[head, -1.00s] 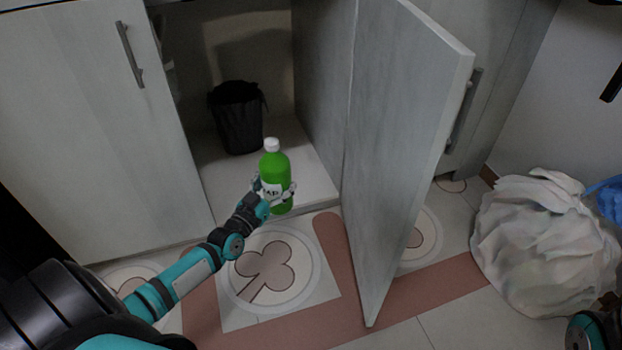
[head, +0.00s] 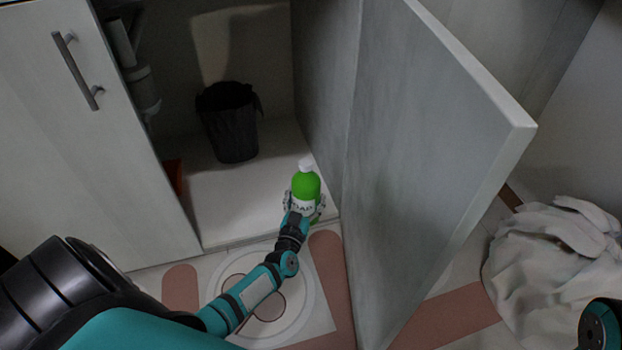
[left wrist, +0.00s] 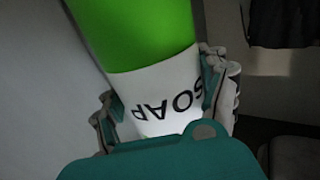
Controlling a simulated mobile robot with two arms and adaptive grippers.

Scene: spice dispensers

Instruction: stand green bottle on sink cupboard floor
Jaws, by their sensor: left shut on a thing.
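The green bottle (head: 306,186) has a white cap and a white label. My left gripper (head: 305,204) is shut around its lower part and holds it upright at the front right of the open sink cupboard. In the left wrist view the bottle (left wrist: 135,35) fills the middle, its label reading SOAP, with the fingers of my left gripper (left wrist: 168,105) on both sides. The cupboard floor (head: 235,200) is pale and mostly bare. The bottle's base is hidden by the gripper, so I cannot tell whether it touches the floor. My right gripper is not in view.
A black bin (head: 230,122) stands at the back of the cupboard. An orange-red thing (head: 175,177) sits at its left side. The open door (head: 430,150) juts out close on the right. A pale bag (head: 550,255) lies on the tiles at right.

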